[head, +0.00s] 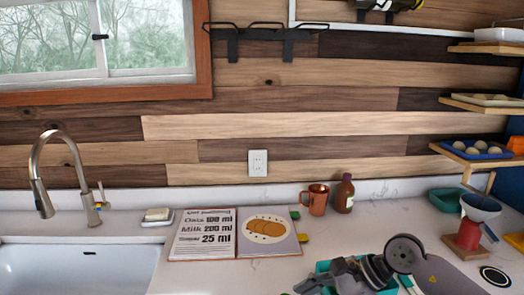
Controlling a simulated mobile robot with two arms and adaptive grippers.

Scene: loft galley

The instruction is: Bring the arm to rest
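My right gripper (322,277) is low at the bottom right of the head view, over the worktop, with its arm coming in from the right. Its dark fingers point left and are partly cut off by the bottom edge. I cannot tell whether they are apart or closed, and I see nothing clearly held. A teal container (323,267) shows partly behind and beneath the gripper, mostly hidden by it. My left gripper and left arm are not in view.
An open recipe book (222,240) lies left of the gripper, with a copper mug (318,200) and brown bottle (344,194) behind. A dripper on a stand (468,236) and teal bowl (447,199) are at right. The sink (75,270) is far left.

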